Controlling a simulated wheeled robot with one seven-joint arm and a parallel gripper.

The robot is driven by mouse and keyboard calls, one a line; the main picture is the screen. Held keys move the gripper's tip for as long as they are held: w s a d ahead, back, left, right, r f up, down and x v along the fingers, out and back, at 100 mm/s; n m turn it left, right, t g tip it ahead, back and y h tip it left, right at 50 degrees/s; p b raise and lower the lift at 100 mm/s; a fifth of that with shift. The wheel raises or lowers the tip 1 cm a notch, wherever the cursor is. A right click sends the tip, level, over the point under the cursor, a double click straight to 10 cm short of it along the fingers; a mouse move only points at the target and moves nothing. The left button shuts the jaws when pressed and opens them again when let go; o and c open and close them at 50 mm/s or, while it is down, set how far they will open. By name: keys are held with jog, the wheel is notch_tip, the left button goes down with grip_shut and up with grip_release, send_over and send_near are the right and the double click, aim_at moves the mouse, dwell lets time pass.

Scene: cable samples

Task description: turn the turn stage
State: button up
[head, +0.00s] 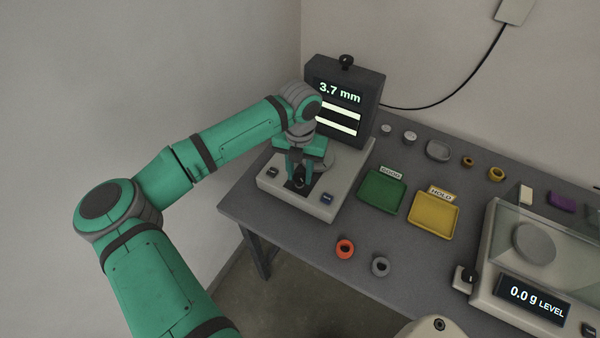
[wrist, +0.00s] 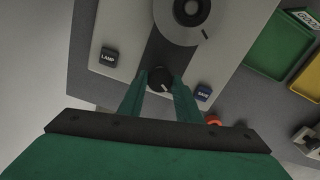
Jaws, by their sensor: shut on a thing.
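The measuring device (head: 371,100) stands at the table's back left, with a pale base (head: 345,185) in front of its screen. The screen reads 3.7 mm above two bright bars. My gripper (head: 298,180) is over the front of this base, pointing down. In the wrist view my gripper (wrist: 160,84) is shut on a small black knob (wrist: 161,76) with a white mark.
A LAMP button (wrist: 109,56) and a blue SAVE button (wrist: 203,92) flank the knob. A green GOOD tray (head: 382,190) and a yellow HOLD tray (head: 433,213) lie to the right. A scale (head: 480,290) stands far right.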

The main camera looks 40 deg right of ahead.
jog(key=shift+s, duration=0.1)
jog(key=m, duration=0.5)
jog(key=shift+m, duration=0.4)
jog(key=m, duration=1.1)
jog(key=shift+m, duration=0.4)
jog(key=m, duration=0.5)
jog(key=shift+m, duration=0.4)
jog(key=shift+r, duration=0.1)
jog(key=o, duration=1.1)
